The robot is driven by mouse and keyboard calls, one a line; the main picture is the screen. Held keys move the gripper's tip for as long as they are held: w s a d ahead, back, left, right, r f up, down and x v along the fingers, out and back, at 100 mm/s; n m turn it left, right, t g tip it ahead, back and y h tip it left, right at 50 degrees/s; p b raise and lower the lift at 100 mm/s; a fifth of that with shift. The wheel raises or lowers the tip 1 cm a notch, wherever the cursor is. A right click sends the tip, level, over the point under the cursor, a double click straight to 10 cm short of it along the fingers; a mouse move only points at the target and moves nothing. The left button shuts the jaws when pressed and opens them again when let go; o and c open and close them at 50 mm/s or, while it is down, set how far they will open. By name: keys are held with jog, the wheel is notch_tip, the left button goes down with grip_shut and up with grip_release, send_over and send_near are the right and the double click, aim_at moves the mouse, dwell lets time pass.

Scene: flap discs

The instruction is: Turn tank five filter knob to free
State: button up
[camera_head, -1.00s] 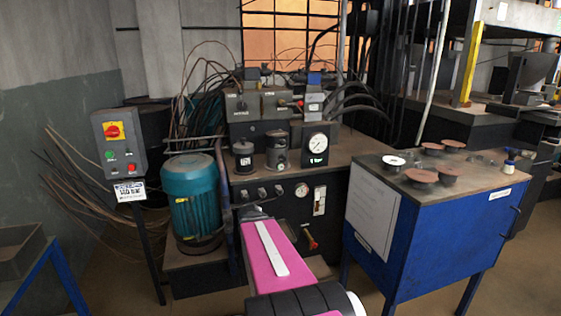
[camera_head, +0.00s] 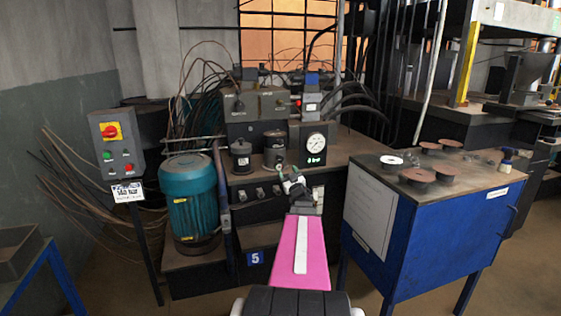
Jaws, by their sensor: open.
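A blue sign marked 5 (camera_head: 255,257) is on the lower front of the dark hydraulic tank unit (camera_head: 232,242). Two dark round canisters, a left one (camera_head: 241,157) and a right one (camera_head: 275,152), stand on its top. Small knobs (camera_head: 259,193) line the upper front face. I cannot tell which part is the filter knob. My gripper (camera_head: 288,177) is open and empty, in front of the unit's upper front edge, just below the right canister in the picture. My pink arm and gripper hide part of the front face.
A teal motor (camera_head: 189,198) stands left of the unit, with a switch box (camera_head: 116,145) on a post further left. A pressure gauge (camera_head: 315,142) stands on the tank top. A blue cabinet (camera_head: 440,240) with several discs on top is close on the right.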

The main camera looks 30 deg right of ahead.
aim_at(281, 159)
jog(key=x, duration=0.9)
jog(key=shift+w, duration=0.15)
